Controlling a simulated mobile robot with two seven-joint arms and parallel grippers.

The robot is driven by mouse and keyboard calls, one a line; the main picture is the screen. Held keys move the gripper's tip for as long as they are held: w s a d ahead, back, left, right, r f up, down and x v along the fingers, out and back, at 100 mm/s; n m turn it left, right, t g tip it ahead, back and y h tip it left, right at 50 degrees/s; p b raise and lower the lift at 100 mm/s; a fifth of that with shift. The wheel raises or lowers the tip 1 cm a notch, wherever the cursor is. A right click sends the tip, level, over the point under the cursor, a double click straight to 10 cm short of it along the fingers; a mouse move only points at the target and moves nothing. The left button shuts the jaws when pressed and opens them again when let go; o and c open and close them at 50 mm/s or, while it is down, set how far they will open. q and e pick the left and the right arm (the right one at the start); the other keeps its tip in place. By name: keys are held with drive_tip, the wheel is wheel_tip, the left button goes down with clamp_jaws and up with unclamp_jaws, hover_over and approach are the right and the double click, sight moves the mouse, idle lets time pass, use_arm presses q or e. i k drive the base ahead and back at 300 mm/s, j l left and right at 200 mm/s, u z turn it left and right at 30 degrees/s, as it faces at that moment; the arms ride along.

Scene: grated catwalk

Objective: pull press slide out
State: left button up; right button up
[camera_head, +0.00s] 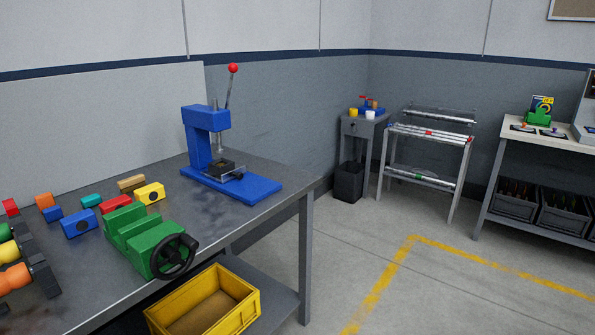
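A blue arbor press (204,138) stands near the far right corner of the grey workbench (262,212). Its lever rises up and ends in a red ball (233,68). I cannot tell how far the slide is pulled out. Neither of my grippers shows in this view.
A green vise (145,240) with a black handwheel stands at the bench's front edge. Several coloured blocks lie behind it. A yellow bin (205,305) sits below the bench edge. Open floor (345,260) lies to the right, with a side table, rack and shelf beyond.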

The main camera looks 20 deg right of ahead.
sight(226, 169)
drive_tip(key=z, duration=0.35)
drive_tip(key=i+l, duration=0.25)
drive_tip(key=l, duration=0.15)
drive_tip(key=i+l+u, duration=0.1)
drive_tip(key=l, duration=0.25)
drive_tip(key=i+l, duration=0.35)
